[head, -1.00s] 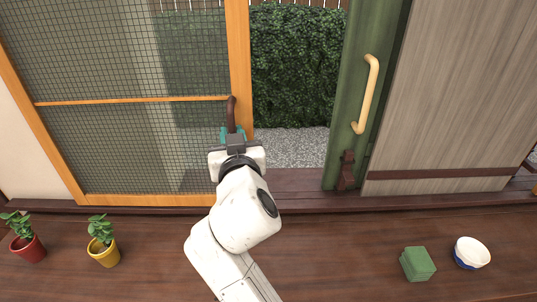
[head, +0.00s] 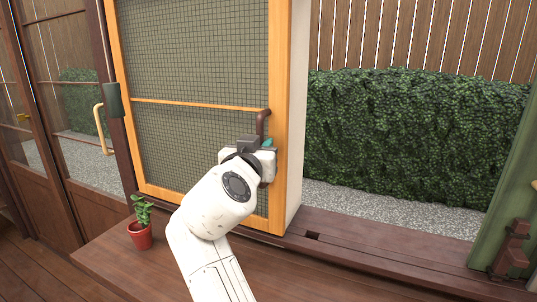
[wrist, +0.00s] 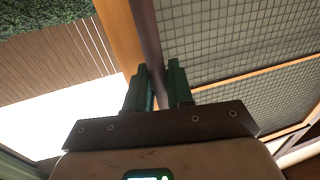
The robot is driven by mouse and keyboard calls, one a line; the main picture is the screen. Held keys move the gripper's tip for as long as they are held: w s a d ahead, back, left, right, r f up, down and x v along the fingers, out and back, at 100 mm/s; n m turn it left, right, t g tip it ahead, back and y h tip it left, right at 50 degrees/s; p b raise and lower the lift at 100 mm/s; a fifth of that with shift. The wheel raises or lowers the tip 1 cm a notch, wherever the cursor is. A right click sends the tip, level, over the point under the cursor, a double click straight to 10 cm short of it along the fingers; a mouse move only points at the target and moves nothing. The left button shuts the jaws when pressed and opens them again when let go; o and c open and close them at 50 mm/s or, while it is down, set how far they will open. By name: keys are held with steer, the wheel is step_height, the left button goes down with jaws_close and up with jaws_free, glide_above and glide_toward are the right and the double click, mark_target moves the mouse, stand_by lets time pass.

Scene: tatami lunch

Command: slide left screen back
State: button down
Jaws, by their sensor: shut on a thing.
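The left screen (head: 195,135) is an orange wooden frame with dark mesh and one crossbar. It stands at the left of the opening in the head view, in front of a pale wall end. The mesh (wrist: 235,40) also fills the right of the wrist view. A dark brown handle (head: 262,122) is on the screen's right stile. My gripper (head: 262,145) is at the lower part of this handle. In the wrist view my green fingers (wrist: 160,85) are shut on the handle (wrist: 149,35), one finger on each side.
The opening right of the screen is clear, with a hedge (head: 420,140) and gravel (head: 390,208) outside. A red potted plant (head: 140,236) stands on the wooden ledge at left. A green door edge (head: 510,215) with a dark latch (head: 512,248) is at far right.

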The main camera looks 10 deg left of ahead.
steer(key=shift+a, duration=0.1)
steer(key=c, duration=1.2)
jaws_free()
steer(key=shift+o, duration=0.2)
steer(key=s+a, duration=0.1)
steer(key=s, duration=0.9)
steer(key=shift+s+a, duration=0.15)
steer(key=shift+s, duration=0.2)
